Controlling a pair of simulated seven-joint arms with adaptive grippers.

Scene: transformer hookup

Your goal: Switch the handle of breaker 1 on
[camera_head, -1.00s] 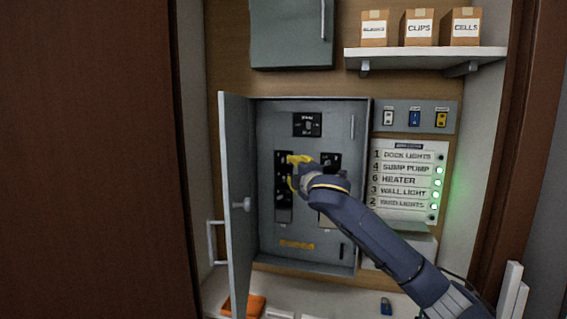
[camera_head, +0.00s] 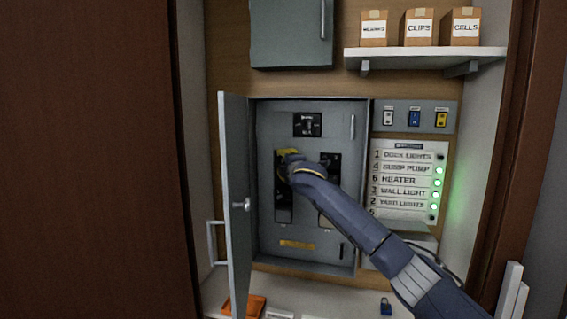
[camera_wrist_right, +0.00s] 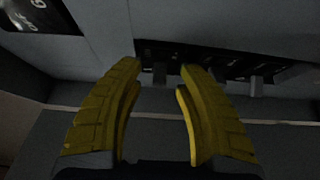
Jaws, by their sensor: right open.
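My right gripper (camera_head: 291,156) has yellow fingers and is at the top of the left black breaker column (camera_head: 283,208) inside the open grey panel. In the right wrist view the right gripper (camera_wrist_right: 160,68) is open, its fingertips apart on either side of a small grey breaker handle (camera_wrist_right: 159,76). I cannot tell whether they touch it. Its number is not readable. More grey handles (camera_wrist_right: 256,86) stand along the black breaker strip (camera_wrist_right: 205,58) to the right. My gripper and arm hide part of both columns in the head view. My left gripper is not in view.
The panel door (camera_head: 236,190) stands open at left. A label board (camera_head: 404,178) lists 1 as dock lights; its top lamp (camera_head: 440,157) is dark, while several below glow green. A shelf (camera_head: 425,57) with boxes is above. A main switch (camera_head: 307,124) is above the columns.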

